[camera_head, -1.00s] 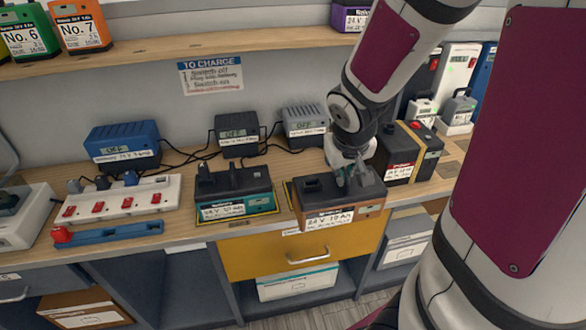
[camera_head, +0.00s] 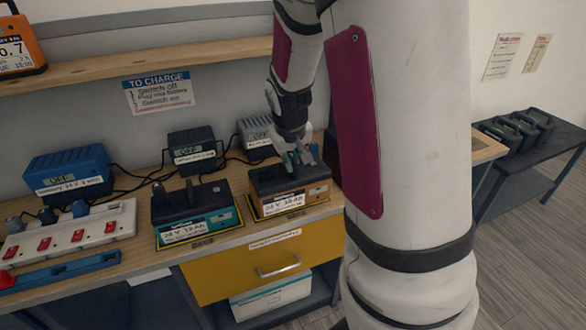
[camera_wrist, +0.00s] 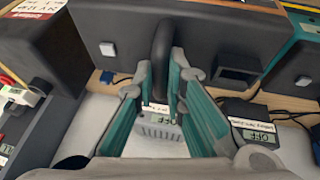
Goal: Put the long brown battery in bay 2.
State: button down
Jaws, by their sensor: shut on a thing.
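The long brown battery (camera_head: 292,200) has a dark top, an orange-brown lower body and a white label. It stands upright within the yellow outline of the right-hand bay (camera_head: 254,213) on the bench; I cannot tell whether its base fully touches. The tag on the bench edge (camera_head: 297,214) is too small to read surely. My gripper (camera_head: 298,160) is above the battery, shut on its handle. In the wrist view the dark handle (camera_wrist: 162,50) is between the teal fingers of my gripper (camera_wrist: 161,78), with the battery's dark body (camera_wrist: 122,35) behind.
A teal battery (camera_head: 195,222) stands in the outlined bay to the left. Chargers (camera_head: 192,150) with loose cables stand behind. A white power strip (camera_head: 70,235) is further left. A shelf (camera_head: 150,65) runs above, and a yellow drawer (camera_head: 270,265) is below.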

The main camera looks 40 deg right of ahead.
aim_at(287, 175)
jog(key=shift+w+d+f, duration=0.1)
jog(key=shift+w+d, duration=0.2)
jog(key=shift+w, duration=0.4)
jog(key=shift+w+d+r, duration=0.1)
jog(key=shift+w+d, duration=0.2)
jog(key=shift+w, duration=0.4)
jog(key=shift+w+d+f, duration=0.1)
jog(key=shift+w+d, duration=0.2)
jog(key=shift+w, duration=0.4)
jog(key=shift+f, duration=1.8)
jog(key=c, duration=1.6)
grip_release()
jog(key=shift+s+a+f, duration=0.1)
jog(key=shift+s, duration=0.05)
jog(key=shift+c, duration=0.2)
jog(key=p+v, duration=0.1)
jog(key=v, duration=1.1)
jog(key=s+a+r+n+y, duration=0.1)
jog(key=s+a+r, duration=0.3)
jog(key=s+a, duration=0.5)
jog(key=s+a+r+n+y, duration=0.1)
jog(key=s+a+r, duration=0.3)
jog(key=s+a, duration=0.5)
jog(key=s+y, duration=0.1)
jog(key=s, duration=0.6)
jog(key=shift+a+n, duration=0.2)
jog(key=shift+n, duration=0.2)
